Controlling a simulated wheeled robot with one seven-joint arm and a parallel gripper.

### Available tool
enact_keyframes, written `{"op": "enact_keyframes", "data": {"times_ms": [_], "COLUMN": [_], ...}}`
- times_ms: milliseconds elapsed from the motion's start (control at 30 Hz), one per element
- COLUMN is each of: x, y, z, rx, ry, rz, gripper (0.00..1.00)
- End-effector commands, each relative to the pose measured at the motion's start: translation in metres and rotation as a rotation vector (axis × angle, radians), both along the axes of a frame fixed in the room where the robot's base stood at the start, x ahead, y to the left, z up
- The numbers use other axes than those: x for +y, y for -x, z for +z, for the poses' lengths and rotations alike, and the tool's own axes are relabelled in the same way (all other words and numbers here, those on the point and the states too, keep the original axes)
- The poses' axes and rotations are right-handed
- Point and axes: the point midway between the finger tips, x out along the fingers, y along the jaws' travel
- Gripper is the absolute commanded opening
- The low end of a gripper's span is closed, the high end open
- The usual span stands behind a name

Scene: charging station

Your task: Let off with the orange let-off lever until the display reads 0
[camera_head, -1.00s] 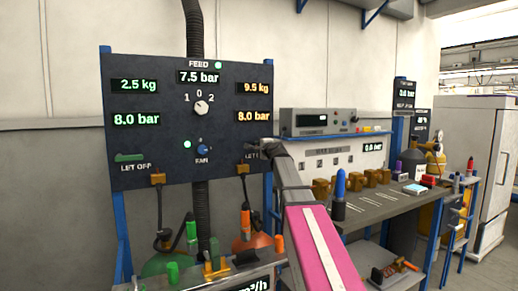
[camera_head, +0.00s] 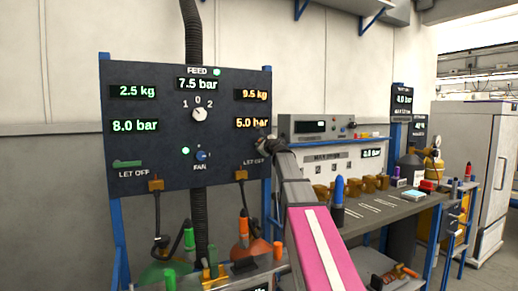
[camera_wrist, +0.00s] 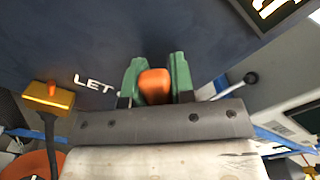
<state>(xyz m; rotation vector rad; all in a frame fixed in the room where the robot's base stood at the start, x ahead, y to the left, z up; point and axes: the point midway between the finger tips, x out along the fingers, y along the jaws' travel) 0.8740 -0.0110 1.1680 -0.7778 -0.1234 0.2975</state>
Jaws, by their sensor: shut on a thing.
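The orange let-off lever (camera_wrist: 155,86) sits between the two green fingers of my gripper (camera_wrist: 155,80) in the wrist view, in front of the dark panel and beside the lettering "LET". My gripper is shut on it. In the head view my gripper (camera_head: 265,146) is at the panel's lower right, and the lever is hidden behind it. The orange pressure display (camera_head: 252,124) reads 5.0 bar. The orange weight display (camera_head: 253,95) above it reads 9.5 kg.
The green let-off lever (camera_head: 127,164) is at the panel's lower left, under a green display (camera_head: 135,126) reading 8.0 bar. The feed knob (camera_head: 200,114) and fan knob (camera_head: 201,156) are between. A workbench (camera_head: 400,208) with tools stands to the right.

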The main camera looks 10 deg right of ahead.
Motion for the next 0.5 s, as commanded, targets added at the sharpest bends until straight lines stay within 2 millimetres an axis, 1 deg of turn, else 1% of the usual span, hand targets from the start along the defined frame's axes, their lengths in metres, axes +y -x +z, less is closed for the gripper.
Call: {"op": "enact_keyframes", "data": {"times_ms": [200, 500], "x": [-0.011, -0.024], "y": [-0.004, -0.008], "z": [0.008, 0.015], "rx": [0.064, 0.148], "ry": [-0.195, -0.457], "rz": [-0.001, 0.000], "gripper": [0.00, 0.00]}}
